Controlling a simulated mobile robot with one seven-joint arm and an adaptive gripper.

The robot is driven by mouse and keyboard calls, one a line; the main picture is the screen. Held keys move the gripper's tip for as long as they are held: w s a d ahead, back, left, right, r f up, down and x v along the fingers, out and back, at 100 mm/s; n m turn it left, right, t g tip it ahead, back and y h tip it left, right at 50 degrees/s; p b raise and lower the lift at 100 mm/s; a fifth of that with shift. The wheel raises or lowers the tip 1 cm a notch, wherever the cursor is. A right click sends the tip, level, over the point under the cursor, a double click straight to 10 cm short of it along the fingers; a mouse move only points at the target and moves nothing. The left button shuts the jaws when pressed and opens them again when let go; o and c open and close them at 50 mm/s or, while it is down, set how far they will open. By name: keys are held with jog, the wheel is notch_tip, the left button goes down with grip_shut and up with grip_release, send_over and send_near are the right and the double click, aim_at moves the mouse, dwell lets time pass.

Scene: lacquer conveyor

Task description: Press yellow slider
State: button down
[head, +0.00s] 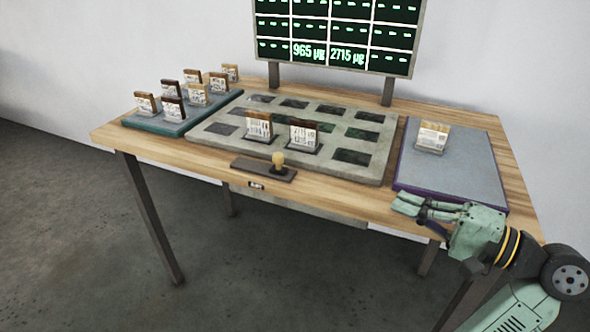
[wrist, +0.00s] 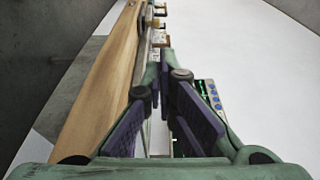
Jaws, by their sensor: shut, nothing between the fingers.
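The yellow slider (head: 278,160) is a small upright knob on a dark base plate at the front edge of the wooden table, in the head view. My gripper (head: 408,206) is at the right front of the table, near the front edge of the purple-edged tray, well to the right of the slider and apart from it. Its fingers are shut and empty; they also show in the wrist view (wrist: 164,82), pointing along the table's edge. I cannot make out the slider in the wrist view.
A grey grid tray (head: 215,139) holds two labelled cards behind the slider. A teal tray (head: 150,126) with several cards stands left. The purple-edged tray (head: 470,165) holds one card. A display (head: 335,30) stands at the back.

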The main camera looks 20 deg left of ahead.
aim_at(283, 158)
jog(key=shift+s+d+f, duration=0.15)
jog(key=shift+s+d, duration=0.05)
jog(key=shift+d, duration=0.05)
jog(key=shift+a, duration=0.1)
jog(key=p+x, duration=0.2)
jog(key=x, duration=2.2)
jog(key=shift+p, duration=0.3)
jog(key=x, duration=0.2)
jog(key=s+p+x, duration=0.1)
jog(key=x, duration=0.2)
jog(key=p+x, duration=0.1)
jog(key=x, duration=0.2)
jog(key=shift+s+a, duration=0.35)
jog(key=shift+a, duration=0.05)
